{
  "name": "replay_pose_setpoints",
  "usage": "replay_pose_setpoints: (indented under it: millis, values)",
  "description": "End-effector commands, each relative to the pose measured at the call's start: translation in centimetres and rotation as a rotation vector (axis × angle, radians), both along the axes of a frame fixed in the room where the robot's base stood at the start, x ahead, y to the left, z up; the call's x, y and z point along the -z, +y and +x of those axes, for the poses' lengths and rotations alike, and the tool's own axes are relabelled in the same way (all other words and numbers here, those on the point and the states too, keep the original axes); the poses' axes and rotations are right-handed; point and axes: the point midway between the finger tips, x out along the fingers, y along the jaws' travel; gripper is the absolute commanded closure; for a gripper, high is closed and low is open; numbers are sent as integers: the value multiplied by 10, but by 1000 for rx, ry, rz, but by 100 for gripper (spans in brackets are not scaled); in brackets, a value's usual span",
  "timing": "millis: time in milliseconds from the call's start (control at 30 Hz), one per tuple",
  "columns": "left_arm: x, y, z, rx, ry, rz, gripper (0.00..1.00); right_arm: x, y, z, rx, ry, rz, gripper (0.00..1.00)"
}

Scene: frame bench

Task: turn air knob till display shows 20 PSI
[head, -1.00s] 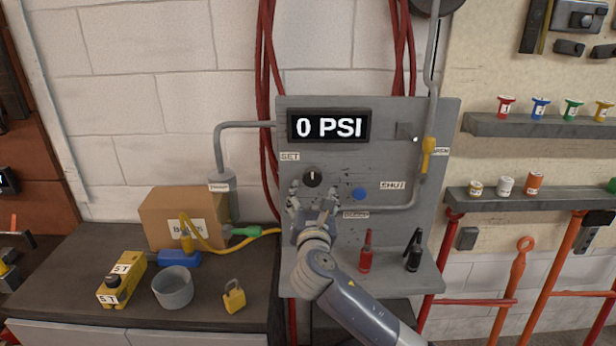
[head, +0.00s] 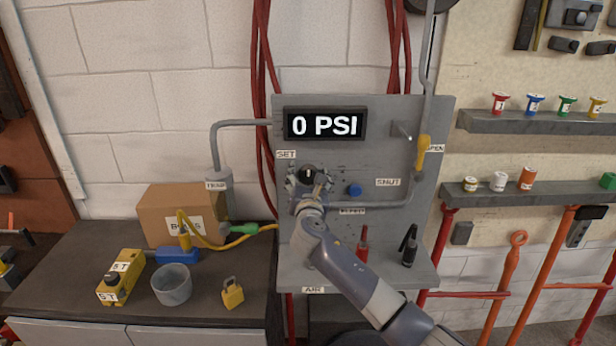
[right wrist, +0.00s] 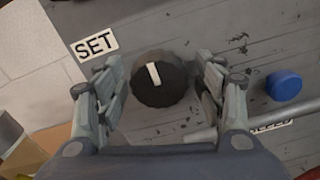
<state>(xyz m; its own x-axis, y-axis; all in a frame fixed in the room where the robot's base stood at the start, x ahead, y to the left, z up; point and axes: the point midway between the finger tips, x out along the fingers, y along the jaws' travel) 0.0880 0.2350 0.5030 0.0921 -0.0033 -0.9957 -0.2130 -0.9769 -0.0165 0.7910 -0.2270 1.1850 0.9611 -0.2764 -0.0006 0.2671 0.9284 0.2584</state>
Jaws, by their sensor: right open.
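The black air knob (head: 308,173) with a white pointer mark is on the grey panel (head: 375,135), near the SET label. In the right wrist view the knob (right wrist: 160,79) lies between the two fingers, with a gap on each side. The display (head: 325,125) above it reads 0 PSI. My right gripper (head: 310,185) is open at the knob, and its fingers partly cover the knob's lower side in the head view. It also shows in the right wrist view (right wrist: 163,95), with fingers spread around the knob. My left gripper is not in view.
A blue button (head: 354,190) sits just right of the knob. A yellow-handled valve (head: 423,150) is at the panel's right. Red (head: 363,245) and black (head: 409,247) tools stand on the panel's ledge. A box (head: 180,212) stands on the left bench.

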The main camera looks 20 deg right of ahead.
Motion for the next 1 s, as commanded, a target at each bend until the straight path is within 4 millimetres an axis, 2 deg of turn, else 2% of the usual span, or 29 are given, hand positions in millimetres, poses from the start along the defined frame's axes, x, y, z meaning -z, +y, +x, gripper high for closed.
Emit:
replay_pose_setpoints:
  millis: [100,300,667,1000]
  values:
    - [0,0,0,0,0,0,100,0,0,0,0,0,1,39]
    - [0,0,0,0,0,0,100,0,0,0,0,0,0,81]
    - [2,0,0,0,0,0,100,0,1,0,-1,-10,35,81]
    - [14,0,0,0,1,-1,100,1,2,0,-1,-71,246,81]
